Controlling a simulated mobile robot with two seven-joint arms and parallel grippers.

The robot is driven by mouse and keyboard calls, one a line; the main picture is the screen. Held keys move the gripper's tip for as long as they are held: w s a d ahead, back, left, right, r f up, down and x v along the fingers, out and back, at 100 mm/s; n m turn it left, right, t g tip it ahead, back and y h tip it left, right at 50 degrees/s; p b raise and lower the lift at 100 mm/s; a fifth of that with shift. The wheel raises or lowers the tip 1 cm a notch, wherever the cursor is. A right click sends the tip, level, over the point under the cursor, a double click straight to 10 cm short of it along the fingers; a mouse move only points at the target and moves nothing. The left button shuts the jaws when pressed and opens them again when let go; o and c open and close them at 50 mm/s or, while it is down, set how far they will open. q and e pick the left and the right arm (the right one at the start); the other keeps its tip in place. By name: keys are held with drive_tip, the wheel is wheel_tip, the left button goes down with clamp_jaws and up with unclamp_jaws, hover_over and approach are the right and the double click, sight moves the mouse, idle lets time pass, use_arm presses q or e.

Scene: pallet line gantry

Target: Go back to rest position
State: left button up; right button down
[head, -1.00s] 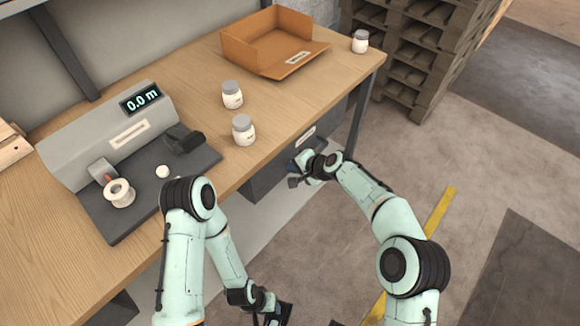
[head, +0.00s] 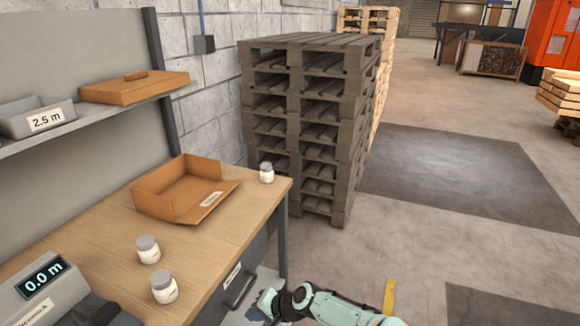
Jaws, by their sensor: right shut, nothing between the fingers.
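My right gripper (head: 259,307) shows at the bottom of the head view, low beside the front of the workbench (head: 240,235) and apart from the jars. It is small and partly cut by the arm, and it holds nothing that I can see. My right forearm comes in from the bottom right. My left gripper and left arm are out of view.
Two white jars (head: 148,250) (head: 165,287) and a third jar (head: 266,172) stand on the bench near an open cardboard box (head: 180,195). A measuring device (head: 45,290) reads 0.0 m. Stacked pallets (head: 310,120) stand behind the bench.

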drive_tip(key=s+d+f+g+h+p, duration=0.2)
drive_tip(key=s+d+f+h+p, duration=0.2)
drive_tip(key=s+d+f+p, duration=0.8)
use_arm(q)
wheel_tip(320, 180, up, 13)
drive_tip(key=p, duration=0.1)
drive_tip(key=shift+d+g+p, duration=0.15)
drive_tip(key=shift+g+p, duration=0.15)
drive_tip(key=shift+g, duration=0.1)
use_arm(e)
drive_tip(key=s+d+f, duration=0.1)
drive_tip(key=s+d, duration=0.3)
drive_tip(key=s, duration=0.3)
drive_tip(key=s+d+f+g, duration=0.1)
drive_tip(key=s+d+f, duration=0.1)
drive_tip(key=s, duration=0.6)
drive_tip(key=s+d+f+g+h, duration=0.1)
drive_tip(key=s+d, duration=0.4)
drive_tip(key=s, duration=0.3)
drive_tip(key=shift+s+d+f, duration=0.2)
drive_tip(key=shift+d, duration=0.1)
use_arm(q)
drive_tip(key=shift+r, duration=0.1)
